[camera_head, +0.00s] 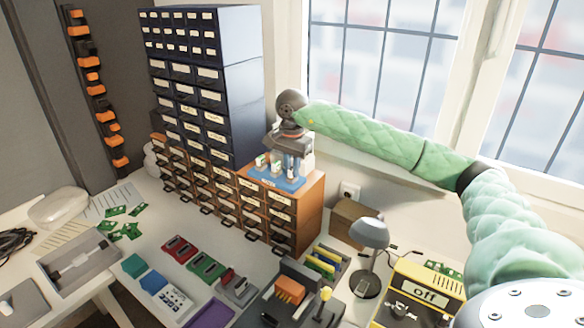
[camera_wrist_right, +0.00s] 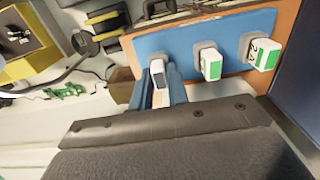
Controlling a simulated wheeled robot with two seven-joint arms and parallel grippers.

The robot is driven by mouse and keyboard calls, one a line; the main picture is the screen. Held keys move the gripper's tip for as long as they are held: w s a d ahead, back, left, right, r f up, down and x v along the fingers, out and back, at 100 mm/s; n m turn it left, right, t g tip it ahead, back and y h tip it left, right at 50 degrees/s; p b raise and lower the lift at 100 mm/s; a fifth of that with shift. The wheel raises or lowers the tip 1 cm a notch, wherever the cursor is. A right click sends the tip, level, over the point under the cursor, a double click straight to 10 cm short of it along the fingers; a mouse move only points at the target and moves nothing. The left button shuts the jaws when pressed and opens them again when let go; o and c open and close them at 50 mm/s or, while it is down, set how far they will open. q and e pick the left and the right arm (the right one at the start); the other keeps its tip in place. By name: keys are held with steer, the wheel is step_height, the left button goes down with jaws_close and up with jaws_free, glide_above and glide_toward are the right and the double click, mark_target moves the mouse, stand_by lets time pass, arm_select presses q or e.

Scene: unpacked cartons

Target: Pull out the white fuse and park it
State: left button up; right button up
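A blue board (camera_wrist_right: 185,43) stands on the wooden drawer cabinet (camera_head: 301,200) and carries three fuses in grey sockets. In the right wrist view, one white fuse with a dark grey face (camera_wrist_right: 158,73) is at the left; a white-and-green fuse (camera_wrist_right: 211,66) is in the middle and another (camera_wrist_right: 263,53) at the right. My right gripper (camera_wrist_right: 159,90) is at the left fuse, its bluish fingers on either side of it. Whether they touch it is unclear. In the head view the right gripper (camera_head: 292,163) points down over the board. My left gripper is out of view.
A tall dark drawer cabinet (camera_head: 235,75) rises directly beside the board. A desk lamp (camera_head: 369,235), a yellow device marked "Off" (camera_head: 418,293) and a cardboard box (camera_head: 347,222) stand to the right. Colored cases and trays cover the front table.

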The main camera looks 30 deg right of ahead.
steer(key=o, duration=0.4)
steer(key=shift+r+b, duration=0.45)
steer(key=shift+r, duration=0.25)
step_height(320, 180, up, 6)
steer(key=shift+f+b, duration=0.25)
steer(key=shift+b, duration=0.65)
steer(key=shift+r, duration=0.45)
